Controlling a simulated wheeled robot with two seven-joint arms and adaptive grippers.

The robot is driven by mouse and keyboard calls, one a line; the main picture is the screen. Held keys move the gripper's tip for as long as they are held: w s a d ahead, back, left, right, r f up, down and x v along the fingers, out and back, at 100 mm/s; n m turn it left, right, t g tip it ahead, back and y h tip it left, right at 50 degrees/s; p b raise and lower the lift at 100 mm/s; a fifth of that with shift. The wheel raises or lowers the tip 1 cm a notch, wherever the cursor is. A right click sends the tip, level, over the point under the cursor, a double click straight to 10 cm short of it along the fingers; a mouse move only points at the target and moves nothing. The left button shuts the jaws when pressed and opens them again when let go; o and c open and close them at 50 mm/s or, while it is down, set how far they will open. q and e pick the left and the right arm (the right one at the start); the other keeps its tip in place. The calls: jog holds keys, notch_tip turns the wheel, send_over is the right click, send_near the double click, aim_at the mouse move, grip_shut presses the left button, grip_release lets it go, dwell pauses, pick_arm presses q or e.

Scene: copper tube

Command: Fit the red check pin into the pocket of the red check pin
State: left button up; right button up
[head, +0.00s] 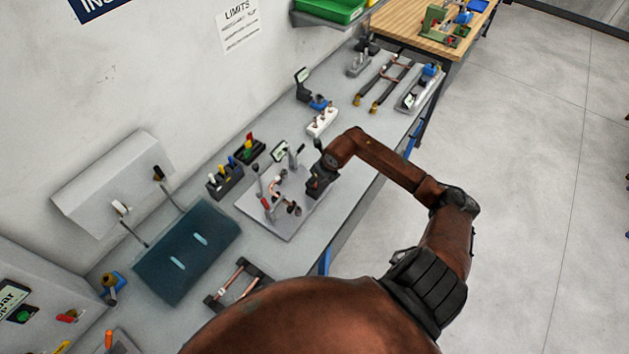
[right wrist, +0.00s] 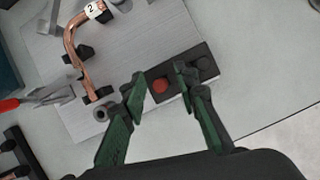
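My right gripper (right wrist: 160,76) points down over a small black block (right wrist: 207,73) at the edge of a grey plate. Its green-sided fingers are apart, with no object visibly clamped between them. A round red piece (right wrist: 160,85) shows on the block between the fingers; I cannot tell whether it is the check pin's top or a marked pocket. In the head view the right gripper (head: 318,182) is at the plate's right side, hiding the block. A red-topped piece (head: 249,137) stands in a dark rack (head: 252,154) beyond the plate. My left gripper is not in view.
The grey plate (head: 288,226) carries a bent copper tube (right wrist: 72,42) and a red-handled clamp (right wrist: 10,104). A second rack (head: 226,182) with coloured tops stands left of it, near a dark blue mat (head: 155,277). A white block (head: 322,122) stands behind. The bench's front edge is close on the right.

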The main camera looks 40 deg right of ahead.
jog(key=b+v, duration=0.2)
jog(key=v, duration=0.9)
jog(key=shift+r, duration=0.4)
jog(key=shift+s, duration=0.1)
